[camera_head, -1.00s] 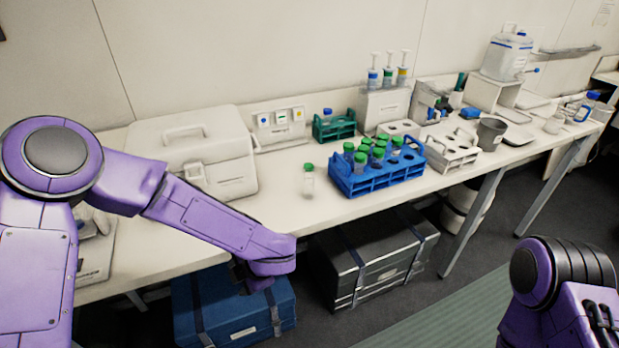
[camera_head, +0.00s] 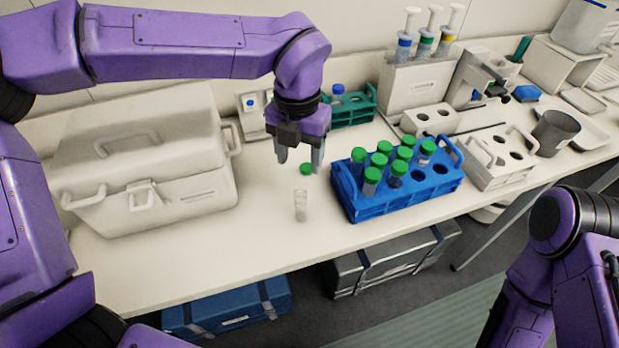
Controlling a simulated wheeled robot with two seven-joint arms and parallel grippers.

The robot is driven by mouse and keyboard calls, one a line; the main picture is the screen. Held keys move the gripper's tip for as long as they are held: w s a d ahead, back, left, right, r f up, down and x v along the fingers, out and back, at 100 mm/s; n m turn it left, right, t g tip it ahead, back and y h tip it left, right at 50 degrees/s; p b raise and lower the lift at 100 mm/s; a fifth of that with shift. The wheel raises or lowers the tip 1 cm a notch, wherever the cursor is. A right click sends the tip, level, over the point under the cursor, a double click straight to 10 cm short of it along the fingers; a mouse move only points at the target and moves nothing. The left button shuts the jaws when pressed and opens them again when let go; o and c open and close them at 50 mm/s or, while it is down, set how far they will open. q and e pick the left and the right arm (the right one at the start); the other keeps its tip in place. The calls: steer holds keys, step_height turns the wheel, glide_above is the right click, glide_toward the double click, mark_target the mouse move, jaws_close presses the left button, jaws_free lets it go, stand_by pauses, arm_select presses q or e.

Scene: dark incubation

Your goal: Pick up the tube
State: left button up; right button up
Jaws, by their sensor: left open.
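The tube (camera_head: 300,206) stands apart on the bench, left of the blue rack, with a clear body and a green cap (camera_head: 306,169). The stretch between cap and lower body is hard to make out. My left gripper (camera_head: 300,155) points down over the cap, its two dark fingers open and empty, one to each side of the cap in the picture. Whether the fingers reach down to cap height I cannot tell. My right arm shows at the lower right, but its gripper is out of view.
The blue rack (camera_head: 411,202) with several green-capped tubes stands close on the right. A white case (camera_head: 140,170) stands on the left. A teal rack (camera_head: 352,109) is behind the gripper. The bench's front edge is near the tube, with clear surface around it.

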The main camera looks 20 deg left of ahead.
mark_target(300, 188)
arm_select(q)
steer(key=f, duration=0.3)
steer(key=shift+s, duration=0.35)
step_height(300, 188, down, 7)
steer(key=p, duration=0.2)
steer(key=shift+d+r+p, duration=0.1)
steer(key=shift+p, duration=0.2)
steer(key=shift+s, duration=0.35)
steer(key=shift+s+r, duration=0.1)
steer(key=c, duration=1.1)
arm_select(e)
steer(key=r, duration=0.1)
steer(key=s+r, duration=0.1)
steer(key=shift+r, duration=0.4)
steer(key=shift+s, duration=0.1)
